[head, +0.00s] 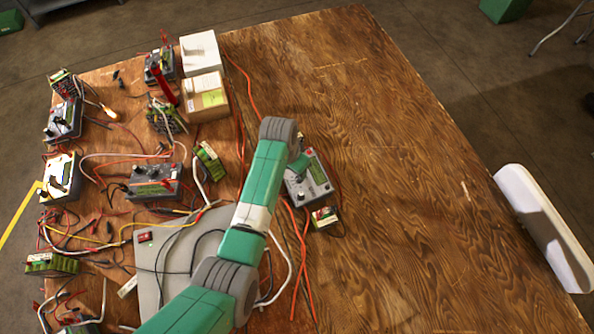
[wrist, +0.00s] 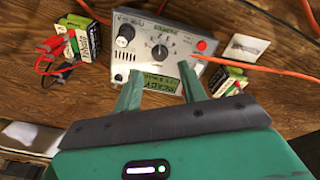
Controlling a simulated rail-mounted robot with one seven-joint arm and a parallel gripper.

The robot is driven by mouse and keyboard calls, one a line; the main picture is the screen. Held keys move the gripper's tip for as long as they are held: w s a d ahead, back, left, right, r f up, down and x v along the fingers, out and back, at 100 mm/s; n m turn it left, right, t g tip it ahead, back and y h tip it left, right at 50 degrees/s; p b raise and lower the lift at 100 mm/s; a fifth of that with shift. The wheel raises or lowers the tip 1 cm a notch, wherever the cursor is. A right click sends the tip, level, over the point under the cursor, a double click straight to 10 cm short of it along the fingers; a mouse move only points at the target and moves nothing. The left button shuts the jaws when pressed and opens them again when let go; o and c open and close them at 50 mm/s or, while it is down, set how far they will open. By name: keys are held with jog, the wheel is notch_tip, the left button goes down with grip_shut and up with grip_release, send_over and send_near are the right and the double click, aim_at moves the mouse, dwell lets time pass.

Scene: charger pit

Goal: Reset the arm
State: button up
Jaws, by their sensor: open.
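The charger (wrist: 150,45) lies just beyond the fingertips, with a dial, a black knob, a red button and a green display reading "READY". I cannot tell whether the fingertips touch the charger's front edge.
Battery packs stand left (wrist: 85,38) and right (wrist: 226,80) of the charger, with red and orange cables around. The table's left half holds several chargers, wires, a grey case (head: 160,262), a cardboard box (head: 204,97) and a white box (head: 201,52). The right half of the wooden table (head: 400,150) is clear.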

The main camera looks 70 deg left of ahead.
jog(key=shift+s+r, duration=0.25)
jog(key=shift+r, duration=0.9)
